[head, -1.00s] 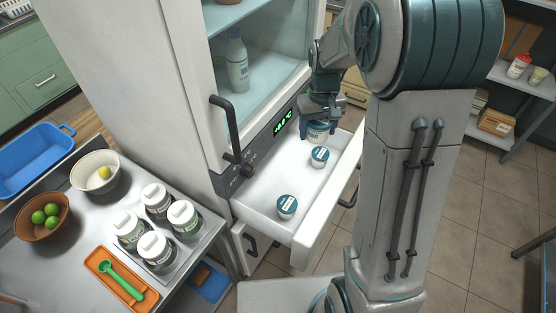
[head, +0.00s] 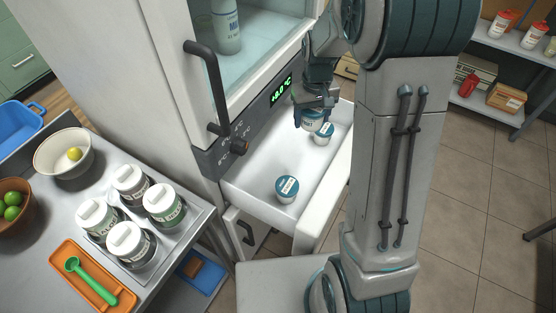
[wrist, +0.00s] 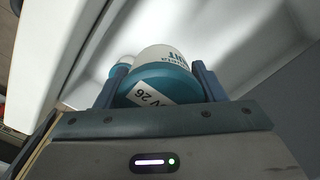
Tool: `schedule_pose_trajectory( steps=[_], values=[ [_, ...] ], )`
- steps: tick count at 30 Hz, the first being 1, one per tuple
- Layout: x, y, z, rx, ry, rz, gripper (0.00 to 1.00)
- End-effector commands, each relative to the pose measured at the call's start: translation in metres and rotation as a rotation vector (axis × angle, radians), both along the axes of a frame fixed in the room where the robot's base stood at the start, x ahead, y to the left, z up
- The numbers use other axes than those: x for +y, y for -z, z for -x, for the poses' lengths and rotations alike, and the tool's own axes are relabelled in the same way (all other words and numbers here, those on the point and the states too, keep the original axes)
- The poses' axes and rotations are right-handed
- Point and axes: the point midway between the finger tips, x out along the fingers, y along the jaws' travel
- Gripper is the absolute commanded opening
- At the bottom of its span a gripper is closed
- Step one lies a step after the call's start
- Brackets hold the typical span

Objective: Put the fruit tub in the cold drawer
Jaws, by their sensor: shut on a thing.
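My gripper (head: 314,104) is shut on a white tub with a blue lid (head: 312,122), inside the outline of the open cold drawer (head: 243,186). In the wrist view the tub (wrist: 168,62) sits between the two fingers (wrist: 160,88), its dated lid facing the camera. I cannot tell whether its base touches the drawer floor. Part of another tub (wrist: 122,65) shows behind the held one in the wrist view.
The fridge door handle (head: 205,80) and knobs (head: 239,146) are left of the drawer. A steel counter (head: 55,222) at left holds several lidded jars (head: 130,183), bowls and an orange tray (head: 82,275). The drawer's left part has bare floor.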

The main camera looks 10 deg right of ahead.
Motion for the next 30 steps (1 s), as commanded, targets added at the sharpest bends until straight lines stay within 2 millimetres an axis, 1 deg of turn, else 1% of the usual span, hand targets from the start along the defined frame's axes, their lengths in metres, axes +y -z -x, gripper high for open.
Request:
schedule_pose_trajectory(
  steps=[1, 3, 6, 9, 14, 22, 30],
  values=[
    [0.0, 0.027, 0.001, 0.004, 0.0, 0.0, 0.34],
    [0.0, 0.047, 0.0, 0.002, 0.001, -0.001, 0.34],
    [0.0, 0.071, 0.0, 0.002, 0.001, 0.0, 0.34],
    [0.0, 0.087, 0.001, 0.001, 0.002, 0.0, 0.34],
    [-0.001, 0.102, 0.001, 0.002, 0.002, 0.001, 0.34],
    [-0.001, 0.149, 0.002, 0.003, 0.002, 0.001, 0.34],
    [-0.001, 0.173, 0.002, 0.002, 0.003, 0.001, 0.34]
  ],
)
